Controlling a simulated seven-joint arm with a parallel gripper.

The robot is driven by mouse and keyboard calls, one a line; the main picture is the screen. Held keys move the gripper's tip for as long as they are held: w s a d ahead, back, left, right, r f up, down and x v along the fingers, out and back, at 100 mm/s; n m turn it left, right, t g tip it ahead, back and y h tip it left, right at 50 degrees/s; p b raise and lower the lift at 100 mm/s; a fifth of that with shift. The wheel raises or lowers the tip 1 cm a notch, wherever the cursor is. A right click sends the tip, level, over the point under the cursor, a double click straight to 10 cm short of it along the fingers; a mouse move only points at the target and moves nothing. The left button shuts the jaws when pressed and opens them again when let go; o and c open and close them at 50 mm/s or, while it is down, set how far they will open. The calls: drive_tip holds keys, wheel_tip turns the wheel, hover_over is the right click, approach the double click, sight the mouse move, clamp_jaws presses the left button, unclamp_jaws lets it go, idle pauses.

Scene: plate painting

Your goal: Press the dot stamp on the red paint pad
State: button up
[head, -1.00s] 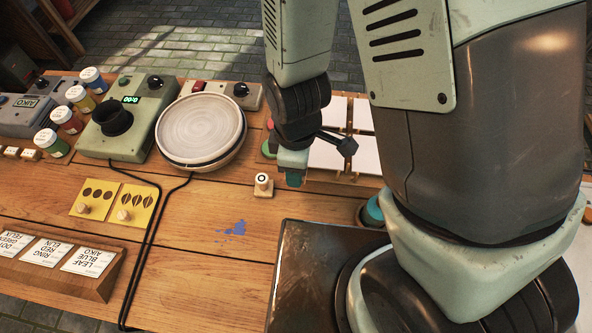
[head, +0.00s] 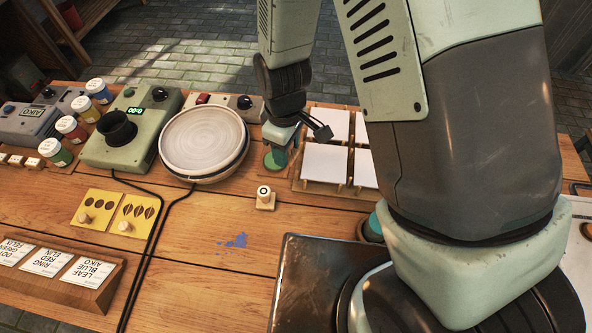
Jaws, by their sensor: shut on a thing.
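My gripper (head: 281,137) points down beside the white tiles, at the far side of the green paint pad (head: 273,163). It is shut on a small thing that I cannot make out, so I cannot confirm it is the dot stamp. No red paint pad shows clearly; my gripper and wrist cover the spot behind the green pad. A small wooden stamp with a black ring on its top (head: 264,196) stands upright on the table, in front of the green pad and apart from my gripper.
White square tiles (head: 325,163) sit in a wooden rack to the right. A round plate (head: 203,141) is on the left. Yellow sheets with wooden knobs (head: 134,212), a card holder (head: 95,289) and paint jars (head: 72,129) lie further left. Black cables cross the table.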

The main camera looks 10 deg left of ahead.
drive_tip(key=w+a+m, duration=0.4)
drive_tip(key=w+m, duration=0.1)
drive_tip(key=w, duration=0.7)
drive_tip(key=shift+s+f, duration=0.1)
drive_tip(key=shift+f, duration=3.05)
drive_tip(key=shift+f, duration=0.55)
wheel_tip(320, 180, up, 7)
